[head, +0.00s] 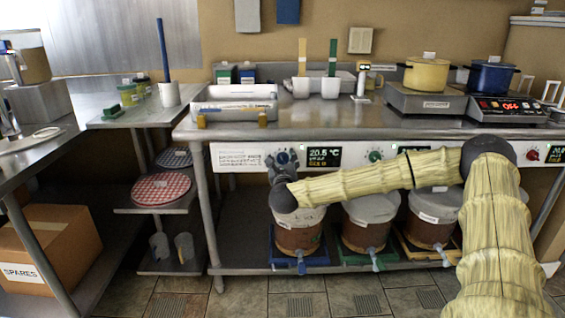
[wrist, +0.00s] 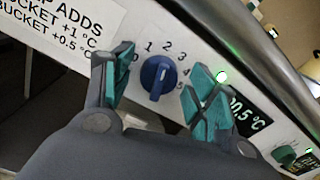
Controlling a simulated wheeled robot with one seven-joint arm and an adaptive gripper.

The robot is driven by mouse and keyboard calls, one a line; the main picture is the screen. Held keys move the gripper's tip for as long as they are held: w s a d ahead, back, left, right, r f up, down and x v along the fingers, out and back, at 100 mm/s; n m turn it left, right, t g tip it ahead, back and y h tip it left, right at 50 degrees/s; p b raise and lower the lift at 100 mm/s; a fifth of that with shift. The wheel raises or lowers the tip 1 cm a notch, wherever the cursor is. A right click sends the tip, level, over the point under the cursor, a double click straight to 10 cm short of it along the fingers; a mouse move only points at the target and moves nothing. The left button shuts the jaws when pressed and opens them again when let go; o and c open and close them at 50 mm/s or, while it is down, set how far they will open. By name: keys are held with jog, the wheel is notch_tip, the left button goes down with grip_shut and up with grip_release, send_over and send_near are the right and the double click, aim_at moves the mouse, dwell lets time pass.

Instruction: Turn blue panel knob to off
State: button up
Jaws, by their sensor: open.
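The blue knob (wrist: 158,75) sits on the white panel strip, with printed marks from 0 to 5 around it. Its raised grip runs roughly up and down in the wrist view; I cannot tell which number it points to. My gripper (wrist: 164,80) is open, with one teal-padded finger on each side of the knob and visible gaps between. In the head view my gripper (head: 282,165) is at the left part of the panel, largely covering the blue knob. A green light (wrist: 222,77) is lit beside the display (wrist: 245,108), which reads 20.5 °C.
A green knob (head: 375,156) and a red knob (head: 532,155) are further right on the panel. Lidded buckets (head: 299,232) stand on the shelf below. The steel counter (head: 330,118) juts above the panel. A hot plate (head: 510,108) carries a blue pot (head: 492,78).

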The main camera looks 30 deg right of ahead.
jog(key=c, duration=1)
jog(key=shift+n, duration=0.4)
jog(key=n+p, duration=0.2)
jog(key=n, duration=0.1)
jog(key=shift+a+r+n, duration=0.1)
jog(key=shift+r+n, duration=0.05)
jog(key=shift+n, duration=0.25)
jog(key=n+p, duration=0.1)
jog(key=n, duration=0.1)
jog(key=shift+w+n+p, duration=0.1)
jog(key=shift+n+p, duration=0.2)
jog(key=shift+p, duration=0.05)
jog(key=n+p, duration=0.2)
jog(key=n, duration=0.2)
jog(key=shift+f+n+p, duration=0.2)
jog(key=shift+n+p, duration=0.25)
jog(key=shift+n, duration=0.35)
jog(key=shift+f+n+p, duration=0.15)
jog(key=shift+n+p, duration=0.25)
jog(key=shift+n, duration=0.4)
jog(key=shift+f, duration=0.1)
